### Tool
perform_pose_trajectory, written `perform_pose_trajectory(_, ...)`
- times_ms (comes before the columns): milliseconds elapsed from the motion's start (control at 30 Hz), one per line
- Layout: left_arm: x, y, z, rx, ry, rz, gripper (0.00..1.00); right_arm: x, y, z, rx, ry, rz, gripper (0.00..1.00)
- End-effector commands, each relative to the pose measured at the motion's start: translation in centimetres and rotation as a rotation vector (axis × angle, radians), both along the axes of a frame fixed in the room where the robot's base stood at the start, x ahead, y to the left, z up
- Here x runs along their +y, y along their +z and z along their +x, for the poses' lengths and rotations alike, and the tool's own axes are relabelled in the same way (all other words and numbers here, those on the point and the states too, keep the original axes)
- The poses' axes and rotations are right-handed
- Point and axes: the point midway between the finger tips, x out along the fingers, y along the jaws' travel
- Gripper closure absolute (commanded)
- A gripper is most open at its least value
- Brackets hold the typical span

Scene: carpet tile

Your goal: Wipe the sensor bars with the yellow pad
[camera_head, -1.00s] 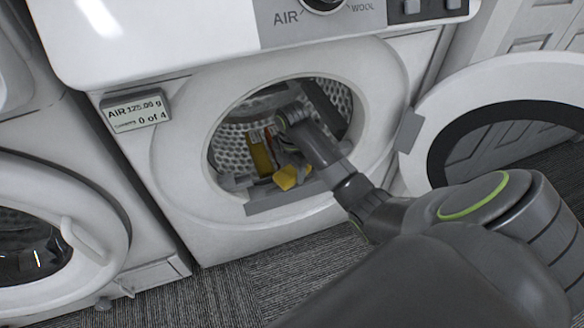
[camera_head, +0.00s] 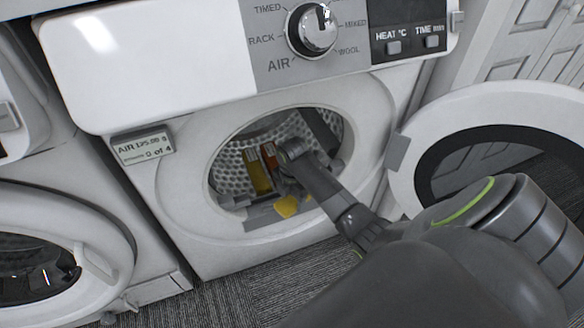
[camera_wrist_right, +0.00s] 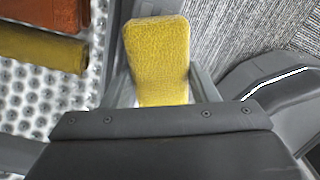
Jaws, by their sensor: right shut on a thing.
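The yellow pad (camera_head: 286,207) is at the lower front lip of the open dryer drum (camera_head: 232,165). It fills the space between the fingers of my right gripper (camera_wrist_right: 157,82) in the right wrist view, where the pad (camera_wrist_right: 157,45) sticks out past them. My right gripper is shut on it; in the head view my arm reaches into the drum and partly hides the hand. A grey panel (camera_head: 262,219) lies along the lip beside the pad; whether they touch is unclear. I cannot clearly make out the sensor bars. My left gripper is out of view.
A yellow item (camera_head: 257,172) and an orange-red item (camera_head: 270,157) are inside the drum. The open round door (camera_head: 420,120) stands to the right. A small display (camera_head: 143,149) reads "0 of 4". Another machine (camera_head: 60,240) stands left.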

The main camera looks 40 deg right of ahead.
Motion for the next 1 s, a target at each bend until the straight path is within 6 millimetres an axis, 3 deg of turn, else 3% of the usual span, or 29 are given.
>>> perform_pose_trajectory(500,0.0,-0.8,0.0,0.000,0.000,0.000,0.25,-0.9,-0.1,3.7,0.000,-0.001,-0.001,0.72)
perform_pose_trajectory(1000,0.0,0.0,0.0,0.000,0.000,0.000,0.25,-1.0,0.8,3.9,0.000,-0.001,-0.001,0.72)
